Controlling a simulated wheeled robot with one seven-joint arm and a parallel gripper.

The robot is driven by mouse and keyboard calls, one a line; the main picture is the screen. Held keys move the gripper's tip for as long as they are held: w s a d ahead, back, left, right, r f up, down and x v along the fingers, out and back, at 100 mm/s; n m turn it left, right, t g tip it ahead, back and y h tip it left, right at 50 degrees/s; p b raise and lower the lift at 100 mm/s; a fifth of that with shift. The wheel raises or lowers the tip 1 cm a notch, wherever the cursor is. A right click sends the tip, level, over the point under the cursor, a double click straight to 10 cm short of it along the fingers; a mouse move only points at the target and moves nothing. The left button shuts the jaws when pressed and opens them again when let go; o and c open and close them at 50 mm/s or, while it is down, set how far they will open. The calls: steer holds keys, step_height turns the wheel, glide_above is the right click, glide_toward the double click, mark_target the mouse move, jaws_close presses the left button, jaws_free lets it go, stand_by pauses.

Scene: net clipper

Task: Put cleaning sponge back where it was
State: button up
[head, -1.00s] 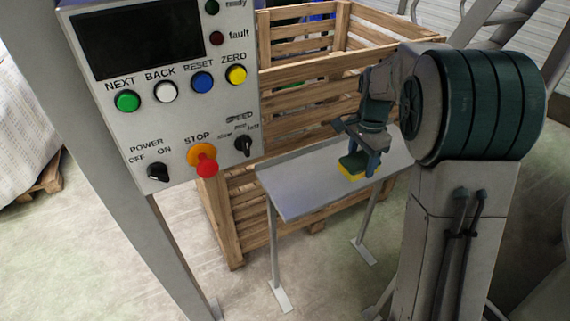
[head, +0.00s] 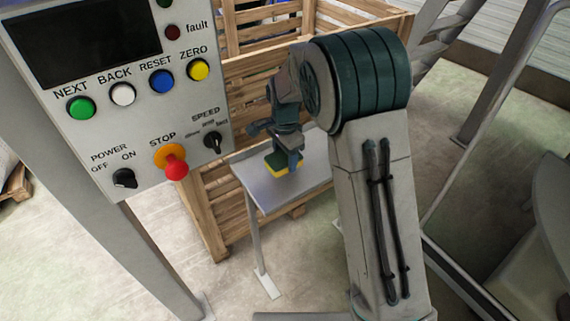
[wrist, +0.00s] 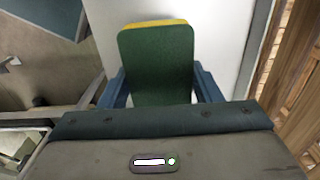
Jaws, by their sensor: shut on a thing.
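The cleaning sponge (wrist: 156,62) is yellow with a green scouring side. In the wrist view its green side faces the camera and a yellow edge shows at the far end. My gripper (wrist: 160,88) is shut on it, with a blue finger on each side. In the head view the sponge (head: 279,169) hangs under my gripper (head: 284,160), over the small grey metal table (head: 262,187). I cannot tell whether the sponge touches the tabletop. The table also shows behind the sponge in the wrist view (wrist: 222,40).
A control panel (head: 120,90) with coloured buttons and a red stop knob stands close at the left. A slatted wooden crate (head: 205,215) stands behind the table. The tabletop left of the sponge is bare. Concrete floor lies around the table legs.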

mark_target(285, 165)
steer(key=shift+f, duration=1.85)
steer(key=shift+f, duration=0.15)
steer(key=o, duration=0.9)
steer(key=shift+o, duration=0.2)
